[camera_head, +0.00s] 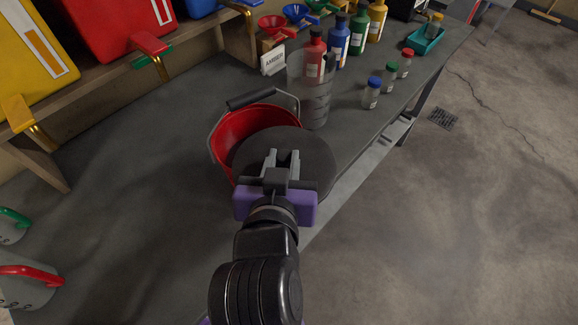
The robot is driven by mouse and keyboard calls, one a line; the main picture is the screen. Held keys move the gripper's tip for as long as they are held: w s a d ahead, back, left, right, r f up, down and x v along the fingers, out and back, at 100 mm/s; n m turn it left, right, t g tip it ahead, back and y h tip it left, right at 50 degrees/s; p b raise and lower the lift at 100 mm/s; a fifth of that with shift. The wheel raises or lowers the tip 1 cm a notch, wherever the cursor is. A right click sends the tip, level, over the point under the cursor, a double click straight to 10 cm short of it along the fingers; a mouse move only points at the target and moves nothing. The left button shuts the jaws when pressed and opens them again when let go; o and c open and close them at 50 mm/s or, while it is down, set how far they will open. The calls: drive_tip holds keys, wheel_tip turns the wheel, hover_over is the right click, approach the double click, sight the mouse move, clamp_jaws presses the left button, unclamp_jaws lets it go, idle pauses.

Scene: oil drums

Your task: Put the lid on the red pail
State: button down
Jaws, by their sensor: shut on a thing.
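The red pail (243,121) stands on the dark grey workbench in the middle of the head view, with its black-gripped handle raised at the back. A round dark grey lid (318,150) is in front of the pail in this view and covers its near right part. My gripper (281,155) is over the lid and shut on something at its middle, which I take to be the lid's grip. The jaws hide most of that grip. I cannot tell whether the lid touches the pail's rim.
A clear measuring beaker (315,103) stands close behind the lid. Several coloured bottles (357,36) and small capped jars (371,93) are farther back. An "AMBER" card (272,61) stands behind the pail. Jugs (25,288) are at lower left; the bench left of the pail is clear.

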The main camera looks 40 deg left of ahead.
drive_tip(key=w+a+b, duration=0.1)
drive_tip(key=w+a, duration=0.2)
drive_tip(key=a, duration=0.7)
drive_tip(key=shift+w+f+b, duration=0.2)
drive_tip(key=shift+w+b, duration=0.1)
idle(0.6)
drive_tip(key=shift+a, duration=0.1)
drive_tip(key=shift+s+f, duration=0.1)
drive_tip(key=shift+f, duration=0.35)
idle(1.8)
drive_tip(key=c, duration=1.1)
unclamp_jaws()
drive_tip(key=b+v, duration=0.1)
drive_tip(key=v, duration=0.6)
drive_tip(key=shift+s+d, duration=0.3)
